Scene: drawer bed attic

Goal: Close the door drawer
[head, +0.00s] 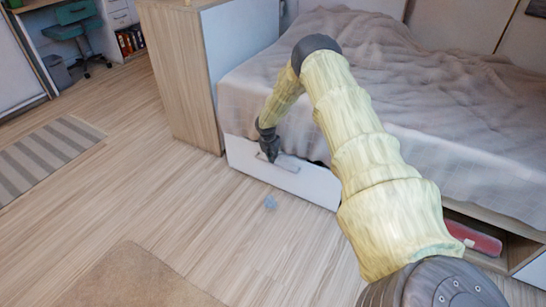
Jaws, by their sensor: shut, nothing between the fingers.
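The white drawer (315,186) is set low under the bed, and part of its front is hidden behind my arm. Its top edge stands a little out from the bed, with a dark gap behind it. A pale handle plate (288,163) is on its front. My gripper (272,158) is shut and empty at the drawer front, by the left end of the handle. I cannot tell whether it touches the drawer.
The bed (440,100) has a rumpled grey cover. An open compartment at the right holds a red item (473,238). A wooden cabinet (180,75) stands left of the drawer. The floor in front is mostly clear.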

